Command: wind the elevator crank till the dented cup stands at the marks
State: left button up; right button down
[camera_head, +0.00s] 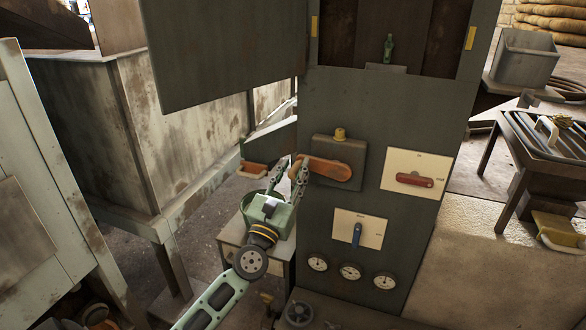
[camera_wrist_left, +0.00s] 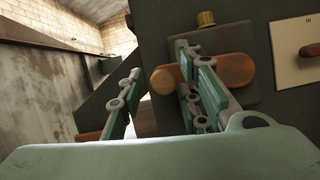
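An orange-brown crank handle (camera_head: 330,170) sits on a dark box on the front of the tall grey cabinet (camera_head: 390,110); it also shows in the left wrist view (camera_wrist_left: 236,70). My left gripper (camera_head: 290,176) is at the handle's left end, its fingers apart. In the left wrist view, one finger pair crosses in front of the handle and the handle's left end shows in the gap between the fingers (camera_wrist_left: 155,90). I cannot tell whether they touch it. Yellow marks (camera_head: 314,27) (camera_head: 470,38) flank the cabinet's upper opening. I cannot make out a dented cup. My right gripper is not in view.
A brass knob (camera_head: 340,134) tops the crank box. A small green object (camera_head: 388,48) stands in the opening. An open door panel (camera_head: 225,50) hangs above my left gripper.

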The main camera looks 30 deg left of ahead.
pick_arm(q)
jog(key=shift+w+a, duration=0.1)
jog(key=shift+w, duration=0.1)
jog(key=shift+r, duration=0.1)
grip_shut()
dwell(0.4)
